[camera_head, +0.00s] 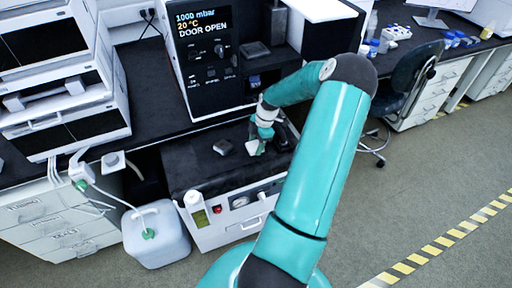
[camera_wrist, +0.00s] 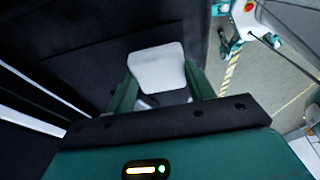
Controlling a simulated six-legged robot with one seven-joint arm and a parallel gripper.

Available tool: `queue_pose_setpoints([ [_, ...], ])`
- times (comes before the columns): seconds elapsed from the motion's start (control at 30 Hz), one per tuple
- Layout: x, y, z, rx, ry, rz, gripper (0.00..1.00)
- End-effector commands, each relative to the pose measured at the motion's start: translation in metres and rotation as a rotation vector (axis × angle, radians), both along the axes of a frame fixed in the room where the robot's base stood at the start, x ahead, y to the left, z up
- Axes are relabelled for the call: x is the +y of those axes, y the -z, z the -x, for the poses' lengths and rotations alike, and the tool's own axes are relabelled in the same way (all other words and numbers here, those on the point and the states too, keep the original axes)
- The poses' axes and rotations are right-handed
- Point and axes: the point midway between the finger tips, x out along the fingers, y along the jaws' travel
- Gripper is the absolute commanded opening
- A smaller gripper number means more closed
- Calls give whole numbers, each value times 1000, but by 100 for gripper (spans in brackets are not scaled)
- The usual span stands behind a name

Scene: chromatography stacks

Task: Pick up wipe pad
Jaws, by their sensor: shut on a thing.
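The wipe pad (camera_wrist: 158,66) is a white, rounded square piece. In the wrist view it sits between the two green fingers of my gripper (camera_wrist: 160,88), which is shut on it. In the head view my gripper (camera_head: 259,146) is low over the black top of the white cart, and the white pad (camera_head: 252,148) shows beside its fingers. The pad's lower side is hidden, and I cannot tell whether it touches the cart top.
A small dark grey block (camera_head: 223,147) lies left of my gripper on the cart top (camera_head: 190,165). A black instrument panel reading "DOOR OPEN" (camera_head: 205,50) stands behind. A white jug (camera_head: 156,235) is on the floor at left. An office chair (camera_head: 408,85) stands at right.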

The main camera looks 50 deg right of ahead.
Motion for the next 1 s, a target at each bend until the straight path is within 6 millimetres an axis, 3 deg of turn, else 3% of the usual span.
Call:
queue_pose_setpoints([
  [0.3,25,-65,45,2,3,6,29],
  [0.4,40,-76,69,4,5,2,29],
  [0.7,67,-99,112,2,3,1,29],
  [1.0,73,-103,120,1,0,0,29],
])
